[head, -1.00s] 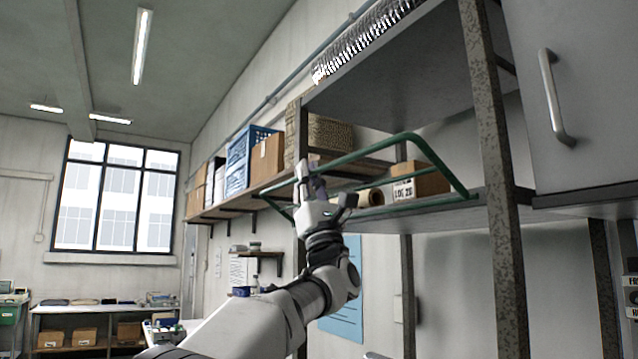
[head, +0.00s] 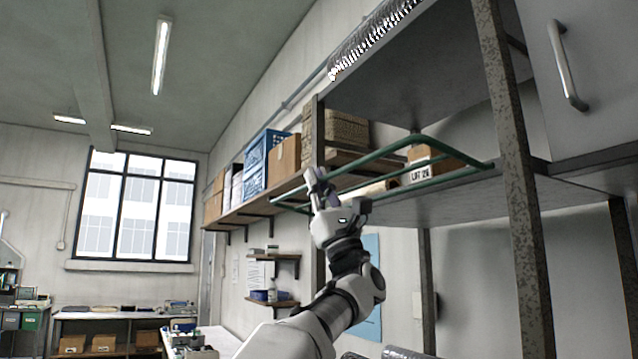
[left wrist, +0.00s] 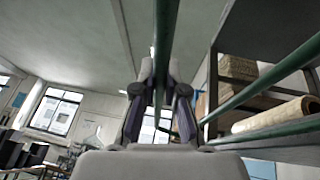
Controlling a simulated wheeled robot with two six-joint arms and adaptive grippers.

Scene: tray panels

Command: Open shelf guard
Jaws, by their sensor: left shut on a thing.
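The shelf guard (head: 385,152) is a green tube frame at the front of the grey metal shelf. Its side arm runs from the front corner back to the shelf edge near the right post, and the frame leans out from the shelf. My left gripper (head: 318,184) is shut on the guard's front bar near its left end. In the left wrist view the green bar (left wrist: 166,40) runs between the two fingers (left wrist: 162,98), and other bars of the guard (left wrist: 265,80) slant to the right. My right gripper is not in view.
A labelled cardboard box (head: 432,165) and a pale roll (left wrist: 275,113) lie on the shelf behind the guard. A speckled post (head: 515,150) and a grey cabinet door with a handle (head: 567,65) stand right. A wall shelf with a blue crate (head: 255,160) is left.

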